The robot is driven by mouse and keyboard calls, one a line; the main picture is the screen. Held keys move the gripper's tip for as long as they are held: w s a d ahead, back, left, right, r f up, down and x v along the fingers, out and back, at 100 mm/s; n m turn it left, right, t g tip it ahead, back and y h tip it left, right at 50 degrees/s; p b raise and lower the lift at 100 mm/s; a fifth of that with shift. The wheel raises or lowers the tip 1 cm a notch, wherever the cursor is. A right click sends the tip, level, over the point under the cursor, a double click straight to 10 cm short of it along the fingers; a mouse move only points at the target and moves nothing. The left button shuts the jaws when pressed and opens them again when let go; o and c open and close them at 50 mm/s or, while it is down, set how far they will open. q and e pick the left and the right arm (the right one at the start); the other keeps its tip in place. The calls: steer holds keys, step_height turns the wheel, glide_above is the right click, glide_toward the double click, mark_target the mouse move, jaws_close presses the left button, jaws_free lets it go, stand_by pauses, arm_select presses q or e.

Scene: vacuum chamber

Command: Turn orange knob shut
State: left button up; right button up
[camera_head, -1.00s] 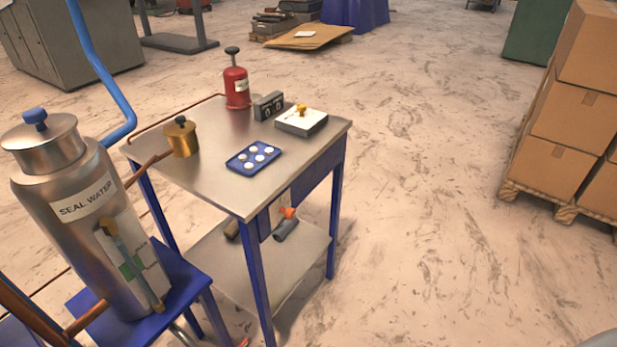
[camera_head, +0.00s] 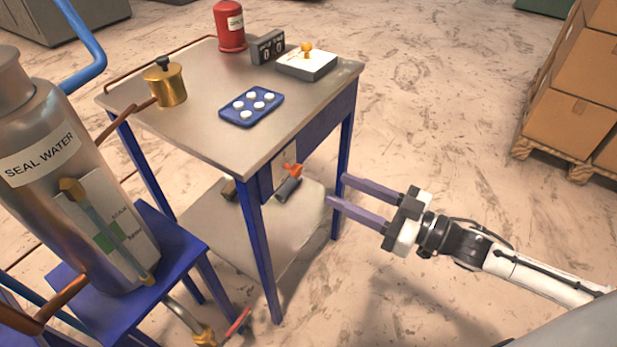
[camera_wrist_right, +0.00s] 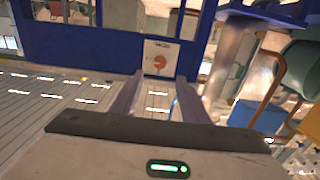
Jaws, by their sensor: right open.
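In the right wrist view the orange knob (camera_wrist_right: 160,62) shows on a white plate (camera_wrist_right: 157,52), ahead of and between my fingers. My right gripper (camera_head: 336,189) is open and empty. Its two long fingers point left toward the knob, and a gap lies between them and it. In the right wrist view the gripper (camera_wrist_right: 156,98) has its fingers apart. My left gripper is in no view.
The blue table (camera_head: 349,118) has a leg close to my right fingertips and a lower shelf. On top are a blue tray with white discs (camera_head: 251,106), a brass pot and a red canister. A seal water tank (camera_head: 40,150) stands left.

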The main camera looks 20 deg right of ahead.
mark_target(299, 171)
steer(key=x, duration=0.9)
steer(key=shift+w+a+b, duration=0.1)
steer(key=shift+b, duration=0.2)
steer(key=c, duration=1)
